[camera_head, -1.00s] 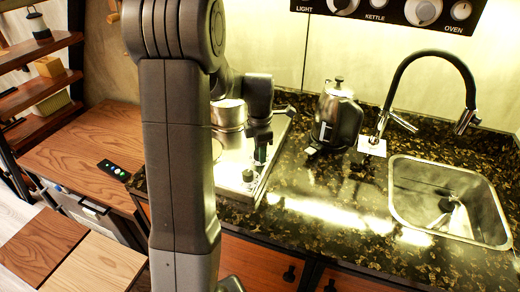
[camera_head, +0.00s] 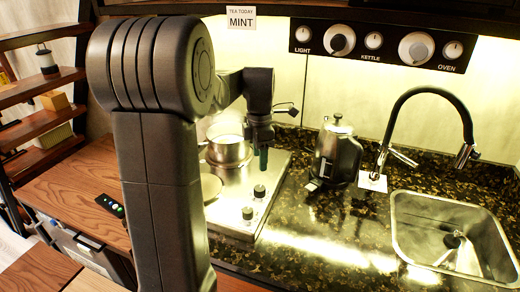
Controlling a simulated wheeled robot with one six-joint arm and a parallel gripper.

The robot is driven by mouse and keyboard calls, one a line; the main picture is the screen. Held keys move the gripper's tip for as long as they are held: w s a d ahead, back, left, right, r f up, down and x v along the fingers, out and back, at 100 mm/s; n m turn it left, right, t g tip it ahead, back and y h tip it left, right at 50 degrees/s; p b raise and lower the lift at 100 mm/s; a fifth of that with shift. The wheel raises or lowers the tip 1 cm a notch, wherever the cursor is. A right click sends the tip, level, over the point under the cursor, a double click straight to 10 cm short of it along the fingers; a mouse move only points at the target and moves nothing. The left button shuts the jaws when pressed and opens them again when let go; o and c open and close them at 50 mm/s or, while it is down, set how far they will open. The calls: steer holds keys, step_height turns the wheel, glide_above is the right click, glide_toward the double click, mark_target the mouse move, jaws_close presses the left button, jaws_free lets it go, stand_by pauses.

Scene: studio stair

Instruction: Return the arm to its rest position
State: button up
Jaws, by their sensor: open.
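My arm rises through the left-middle of the head view and bends over at its top. My gripper (camera_head: 268,140) hangs from the arm's far end, pointing down over the steel hob (camera_head: 240,205). It is small and dark in the view; it appears apart from the hob surface and I see nothing held in it. A steel pot (camera_head: 228,150) stands on the hob just left of the gripper. My arm hides the left part of the hob.
A kettle (camera_head: 338,152) stands on the dark counter right of the hob. A tap (camera_head: 430,95) and a steel sink (camera_head: 450,240) are at the right. Wooden shelves (camera_head: 45,125) stand at the left.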

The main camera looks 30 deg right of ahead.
mark_target(260, 188)
step_height(260, 188, up, 2)
steer(key=shift+r, duration=0.1)
stand_by(0.6)
step_height(260, 188, down, 14)
steer(key=shift+f, duration=0.1)
stand_by(0.4)
